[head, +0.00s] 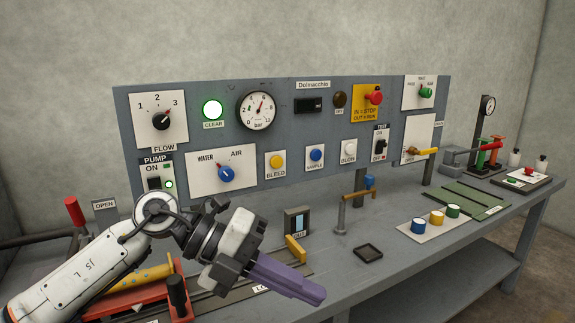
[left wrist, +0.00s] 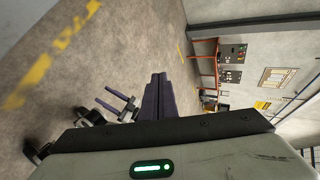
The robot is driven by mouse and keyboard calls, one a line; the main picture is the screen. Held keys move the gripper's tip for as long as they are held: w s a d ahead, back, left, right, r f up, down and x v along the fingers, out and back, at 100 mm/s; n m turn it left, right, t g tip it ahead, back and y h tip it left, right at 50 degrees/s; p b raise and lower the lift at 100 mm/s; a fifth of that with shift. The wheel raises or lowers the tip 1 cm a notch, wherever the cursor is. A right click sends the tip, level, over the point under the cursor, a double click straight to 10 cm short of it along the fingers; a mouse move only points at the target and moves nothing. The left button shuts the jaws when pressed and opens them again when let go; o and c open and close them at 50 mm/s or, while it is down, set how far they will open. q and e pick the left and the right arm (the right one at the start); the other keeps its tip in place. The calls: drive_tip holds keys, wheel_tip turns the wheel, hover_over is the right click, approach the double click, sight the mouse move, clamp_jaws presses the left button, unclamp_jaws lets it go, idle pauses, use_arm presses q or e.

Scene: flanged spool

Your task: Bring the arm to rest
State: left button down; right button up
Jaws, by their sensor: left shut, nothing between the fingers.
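My left gripper (head: 290,279) comes in from the left in the head view. Its purple fingers are together with nothing between them, and they point right and slightly down above the bench's front part. In the left wrist view the shut fingers (left wrist: 158,97) stand in front of bare floor, with no object at their tips. No flanged spool can be made out for certain.
A grey control panel (head: 330,134) with dials and buttons stands behind the bench (head: 400,262). A red frame (head: 128,303) is under my arm.

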use_arm(q)
drive_tip(key=s+d+r+n+h, duration=0.1)
drive_tip(key=s+d+n+h, duration=0.1)
drive_tip(key=d+h, duration=0.3)
drive_tip(key=w+a+f+n+t+y, duration=0.2)
drive_tip(key=a+f+n+t+y, duration=0.2)
drive_tip(key=a+f+n+t, duration=0.65)
drive_tip(key=w+a+f+n+t+y, duration=0.3)
drive_tip(key=f+n+t, duration=0.35)
drive_tip(key=n, duration=0.85)
drive_tip(key=s+a+f+n+g+y, duration=0.3)
drive_tip(key=s+a+f+n+y, duration=0.1)
drive_tip(key=s+f, duration=0.7)
drive_tip(key=s+a+f+n+g+y, duration=0.3)
drive_tip(key=s+a+f, duration=0.3)
drive_tip(key=s+f, duration=0.4)
wheel_tip(320, 180, down, 3)
drive_tip(key=shift+s+a+f+n+g+y, duration=0.2)
drive_tip(key=shift+s+n+g+y, duration=0.2)
drive_tip(key=shift+g, duration=0.3)
